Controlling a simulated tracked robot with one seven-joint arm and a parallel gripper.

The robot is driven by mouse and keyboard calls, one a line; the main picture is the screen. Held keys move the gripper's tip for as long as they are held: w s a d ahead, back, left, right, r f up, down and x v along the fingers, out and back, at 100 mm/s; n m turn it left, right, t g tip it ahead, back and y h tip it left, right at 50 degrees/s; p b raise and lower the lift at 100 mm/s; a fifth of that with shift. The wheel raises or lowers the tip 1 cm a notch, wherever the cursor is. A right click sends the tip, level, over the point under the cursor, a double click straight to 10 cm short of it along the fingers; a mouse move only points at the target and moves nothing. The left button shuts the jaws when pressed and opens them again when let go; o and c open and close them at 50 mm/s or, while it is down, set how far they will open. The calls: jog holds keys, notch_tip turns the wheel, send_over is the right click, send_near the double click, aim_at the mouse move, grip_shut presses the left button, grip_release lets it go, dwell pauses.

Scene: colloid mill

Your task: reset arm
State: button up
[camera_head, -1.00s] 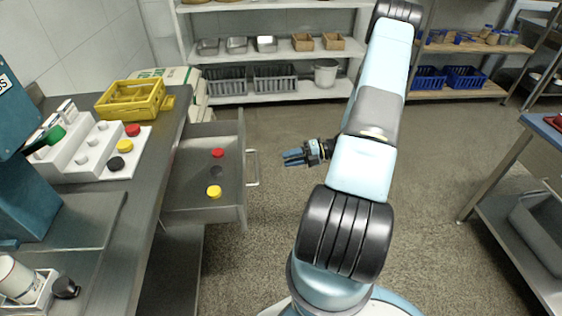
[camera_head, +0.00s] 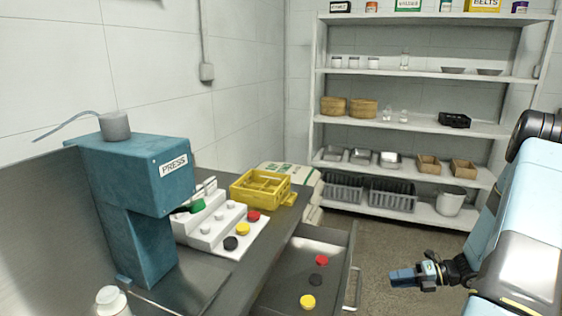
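My gripper (camera_head: 403,277) is at the lower right of the head view, in the air to the right of the open drawer. Its blue fingers point left, seen from the side, and nothing shows held by them. From this angle I cannot tell whether the fingers are apart or together. My arm is bent along the right edge, and part of it is cut off by the frame.
An open drawer (camera_head: 282,271) holds a red cap (camera_head: 321,260) and a yellow cap (camera_head: 307,301). On the counter are a blue press (camera_head: 140,205), a white stepped stand (camera_head: 205,225) with caps, and a yellow crate (camera_head: 262,189). White shelves (camera_head: 400,70) stand behind.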

jog(key=s+a+r+n+g+h, duration=0.25)
jog(key=a+r+n+h, duration=0.2)
jog(key=r+n, duration=0.6)
jog(key=s+a+r+n+g+h, duration=0.25)
jog(key=a+r+n, duration=0.45)
jog(key=r, duration=0.6)
jog(key=s+a+r+n+t+h, duration=0.1)
jog(key=s+r+n+t+h, duration=0.2)
jog(key=s+r+n, duration=0.5)
jog(key=s+a+r+n+t+h, duration=0.2)
jog(key=s+r+n+t+h, duration=0.1)
jog(key=s+r+n, duration=0.5)
jog(key=shift+s+a+n+t+h, duration=0.25)
jog(key=shift+n+t+h, duration=0.25)
jog(key=shift+n, duration=0.65)
